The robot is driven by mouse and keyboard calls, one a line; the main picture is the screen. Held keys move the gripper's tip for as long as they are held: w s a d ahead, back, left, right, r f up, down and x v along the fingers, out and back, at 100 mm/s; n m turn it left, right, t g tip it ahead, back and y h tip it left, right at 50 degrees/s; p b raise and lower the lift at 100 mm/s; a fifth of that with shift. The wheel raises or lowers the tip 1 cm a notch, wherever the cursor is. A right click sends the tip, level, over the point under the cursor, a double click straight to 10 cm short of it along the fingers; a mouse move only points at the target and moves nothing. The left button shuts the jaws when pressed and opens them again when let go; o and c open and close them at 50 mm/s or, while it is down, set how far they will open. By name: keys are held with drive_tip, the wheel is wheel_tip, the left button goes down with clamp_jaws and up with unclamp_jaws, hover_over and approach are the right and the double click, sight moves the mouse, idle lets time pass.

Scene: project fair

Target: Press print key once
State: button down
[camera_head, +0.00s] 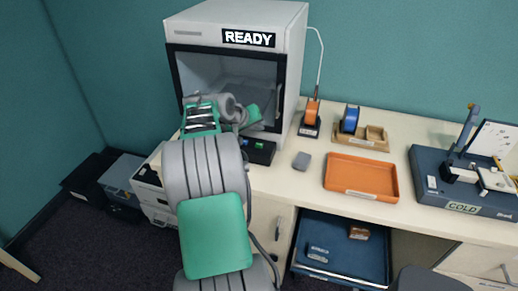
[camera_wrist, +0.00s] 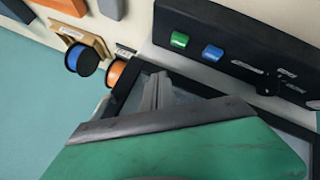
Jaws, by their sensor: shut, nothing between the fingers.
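The printer (camera_head: 240,55), a white cabinet with a dark-framed front window, stands at the back left of the desk; its display (camera_head: 248,38) reads READY. A black key panel (camera_head: 262,155) sits at its front right foot. In the wrist view the panel (camera_wrist: 235,30) carries a green key (camera_wrist: 179,40) and a blue key (camera_wrist: 212,53). I cannot read which is the print key. My gripper (camera_head: 254,114) is in front of the printer window, above the panel and apart from it. In the wrist view my gripper (camera_wrist: 158,82) is shut and empty, below the keys in the picture.
An orange spool (camera_head: 311,112) and a blue spool (camera_head: 349,119) stand right of the printer. A small grey block (camera_head: 301,161) and an orange tray (camera_head: 361,190) lie on the desk. A blue device labelled COLD or GOLD (camera_head: 440,196) is far right. An open blue drawer (camera_head: 340,263) juts out below.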

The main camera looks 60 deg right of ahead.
sight(258, 146)
drive_tip(key=shift+f+b, duration=1.15)
drive_tip(key=shift+f, duration=1.1)
drive_tip(key=shift+f+b, duration=0.35)
drive_tip(key=shift+f, duration=0.1)
drive_tip(key=shift+f+b, duration=0.35)
drive_tip(key=shift+f, duration=0.1)
idle(0.5)
drive_tip(key=shift+r, duration=0.1)
drive_tip(key=shift+r+p, duration=0.55)
drive_tip(key=shift+r, duration=0.25)
drive_tip(key=shift+r+p, duration=1.5)
drive_tip(key=shift+r, duration=1)
